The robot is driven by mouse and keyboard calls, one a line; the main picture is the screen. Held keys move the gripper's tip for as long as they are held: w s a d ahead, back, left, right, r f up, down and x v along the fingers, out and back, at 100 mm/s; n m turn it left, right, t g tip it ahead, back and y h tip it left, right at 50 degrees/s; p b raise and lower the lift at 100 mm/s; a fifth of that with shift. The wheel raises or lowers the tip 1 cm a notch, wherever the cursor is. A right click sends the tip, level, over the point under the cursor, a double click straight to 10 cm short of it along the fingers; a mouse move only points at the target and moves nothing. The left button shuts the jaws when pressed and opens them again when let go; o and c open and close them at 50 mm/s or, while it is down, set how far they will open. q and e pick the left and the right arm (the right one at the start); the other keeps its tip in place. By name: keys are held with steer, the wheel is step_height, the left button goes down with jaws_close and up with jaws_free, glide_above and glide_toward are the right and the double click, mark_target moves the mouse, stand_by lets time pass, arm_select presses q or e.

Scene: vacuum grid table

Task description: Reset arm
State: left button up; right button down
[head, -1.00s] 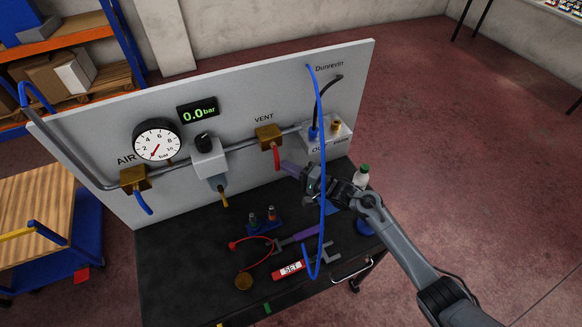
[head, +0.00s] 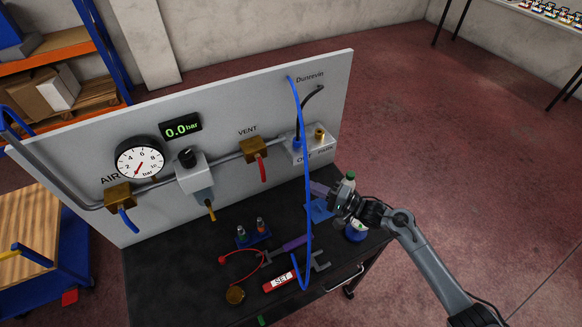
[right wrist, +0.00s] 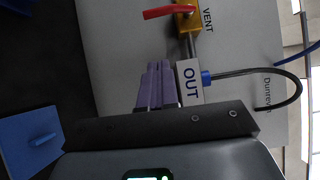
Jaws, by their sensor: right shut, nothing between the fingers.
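My right arm comes in from the right in the head view. My right gripper (head: 317,187) hangs in front of the white panel, below the OUT block (head: 312,146), above the right part of the black table. Its purple fingers (right wrist: 157,86) are shut together with nothing between them. In the right wrist view the fingers point toward the panel, beside the OUT label, and look apart from the block. My left gripper is in neither view.
The panel (head: 78,150) carries a gauge, a 0.0 bar display (head: 182,126) and a red-handled VENT valve (head: 255,150). A blue hose (head: 307,200) hangs close to my right gripper. A bottle (head: 348,184), red SET tool (head: 281,281) and blue stand (head: 254,236) are on the table.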

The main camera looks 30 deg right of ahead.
steer(key=s+a+f+g+h, duration=0.1)
steer(key=s+a+f, duration=0.45)
steer(key=s, duration=0.25)
steer(key=s+a+f+g+h, duration=0.1)
steer(key=s+a+f+g, duration=0.1)
steer(key=s+a+f, duration=0.35)
steer(key=s+d+r+n+g+h, duration=0.1)
steer(key=s+r+n+g+h, duration=0.3)
steer(key=s+n, duration=0.4)
steer(key=s+d+r+n+g+h, duration=0.1)
steer(key=s+r+n+g+h, duration=0.3)
steer(key=s, duration=0.6)
step_height(320, 180, up, 16)
steer(key=n+p, duration=0.1)
steer(key=p, duration=1.6)
steer(key=shift+w+r+n+g, duration=0.15)
steer(key=shift+w+n+g, duration=0.1)
steer(key=shift+n+g, duration=0.05)
